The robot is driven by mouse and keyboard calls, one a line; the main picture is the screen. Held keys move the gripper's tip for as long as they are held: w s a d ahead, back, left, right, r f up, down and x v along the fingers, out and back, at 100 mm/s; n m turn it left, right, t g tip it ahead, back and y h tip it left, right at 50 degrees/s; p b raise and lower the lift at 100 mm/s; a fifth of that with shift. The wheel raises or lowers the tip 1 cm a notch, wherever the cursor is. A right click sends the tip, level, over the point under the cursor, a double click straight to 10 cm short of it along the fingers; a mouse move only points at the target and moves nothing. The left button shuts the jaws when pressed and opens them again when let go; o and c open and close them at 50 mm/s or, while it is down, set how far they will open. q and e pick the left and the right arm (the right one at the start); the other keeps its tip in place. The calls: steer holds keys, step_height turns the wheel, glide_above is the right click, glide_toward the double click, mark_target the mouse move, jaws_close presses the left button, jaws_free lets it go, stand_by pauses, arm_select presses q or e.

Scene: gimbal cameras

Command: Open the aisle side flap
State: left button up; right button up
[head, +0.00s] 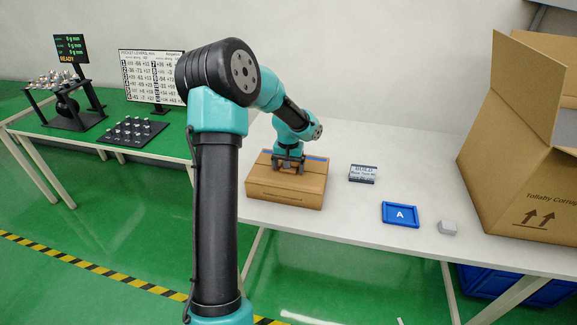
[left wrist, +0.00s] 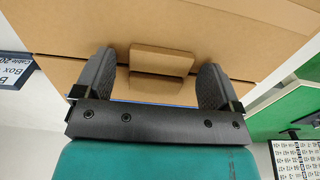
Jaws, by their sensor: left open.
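A small closed brown carton (head: 286,194) sits on the white table, with a blue strip along its top. My left gripper (head: 289,168) points down at the carton's top. In the left wrist view its two dark fingers (left wrist: 158,66) are open, one on each side of a small cardboard tab (left wrist: 162,60) on the carton's surface. The fingers appear apart from the tab; whether the tips touch the cardboard I cannot tell. Part of the carton's top is hidden by the gripper. My right gripper is not in view.
A large open carton (head: 530,195) with raised flaps stands at the right. A small sign (head: 362,174), a blue tray marked A (head: 400,215) and a grey block (head: 447,228) lie between. A green table (head: 165,146) holds racks and a printed board.

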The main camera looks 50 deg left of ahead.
arm_select(q)
steer(key=shift+c, duration=0.3)
steer(key=c, duration=1.2)
steer(key=shift+a+r, duration=0.1)
